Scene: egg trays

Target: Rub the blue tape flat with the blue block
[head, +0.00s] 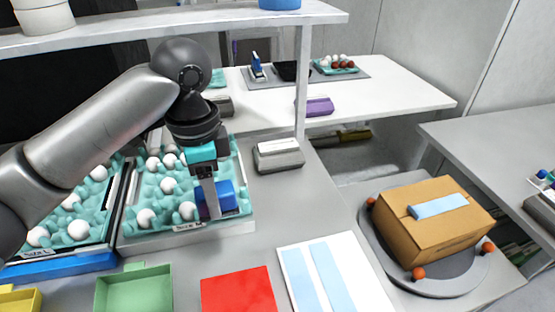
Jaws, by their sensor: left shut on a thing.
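My left gripper (212,206) points down over the front right corner of the right egg tray and is shut on the blue block (228,193). A finger covers part of the block, and I cannot tell whether the block touches the tray. A light blue tape strip (439,206) lies across the top of a closed cardboard box (408,243) at the right, well away from the gripper. I cannot tell how flat the strip is. My right gripper is not in view.
The box sits on a round grey turntable (440,291) with orange balls at its rim. A white sheet (373,292) with light blue strips lies in front, beside a red square (239,289) and green tray (135,291). A shelf post (301,80) stands behind.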

